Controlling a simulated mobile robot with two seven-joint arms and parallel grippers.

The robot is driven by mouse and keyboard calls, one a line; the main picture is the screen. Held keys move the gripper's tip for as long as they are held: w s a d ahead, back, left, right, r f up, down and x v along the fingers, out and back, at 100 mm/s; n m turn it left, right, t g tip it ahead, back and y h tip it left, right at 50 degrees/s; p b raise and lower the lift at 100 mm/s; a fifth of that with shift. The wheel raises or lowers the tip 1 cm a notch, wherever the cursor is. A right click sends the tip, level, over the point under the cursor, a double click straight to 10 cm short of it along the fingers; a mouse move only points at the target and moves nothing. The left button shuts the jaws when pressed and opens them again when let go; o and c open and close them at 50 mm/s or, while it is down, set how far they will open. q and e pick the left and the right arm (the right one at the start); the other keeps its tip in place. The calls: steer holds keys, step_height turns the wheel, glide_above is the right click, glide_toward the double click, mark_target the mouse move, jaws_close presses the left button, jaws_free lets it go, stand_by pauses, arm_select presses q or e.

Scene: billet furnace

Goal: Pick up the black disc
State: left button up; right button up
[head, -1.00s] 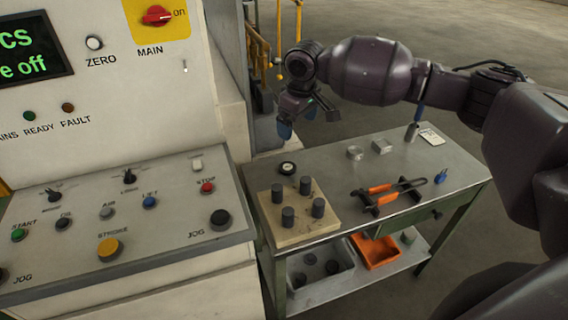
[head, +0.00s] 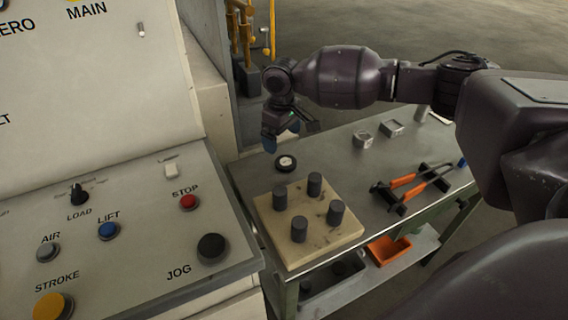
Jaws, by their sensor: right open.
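The black disc (head: 286,163), with a pale round centre, lies flat on the metal workbench (head: 343,190) near its back left edge, behind the wooden board. My right gripper (head: 283,139) hangs just above and behind the disc in the picture, pointing down. It is open, with blue fingertips and nothing between them. It looks apart from the disc; the exact gap is hard to tell. My left gripper is not in view.
A wooden board (head: 312,238) with several dark cylinders stands in front of the disc. Orange-handled tongs (head: 403,180) rest on a black stand to the right. Small metal blocks (head: 363,140) sit farther back. The control console (head: 150,225) borders the bench on the left.

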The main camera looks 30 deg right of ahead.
mark_target(284, 161)
step_height(284, 161, down, 3)
steer(key=shift+f+b, duration=0.2)
steer(key=shift+b, duration=0.1)
steer(key=shift+d+f+b, duration=0.2)
steer(key=shift+f+b, duration=0.15)
steer(key=shift+f, duration=0.95)
steer(key=shift+d+f+b, duration=0.15)
steer(key=shift+f+b, duration=0.15)
steer(key=shift+f, duration=1)
steer(key=shift+r, duration=0.1)
steer(key=shift+c, duration=0.2)
steer(key=c, duration=1.2)
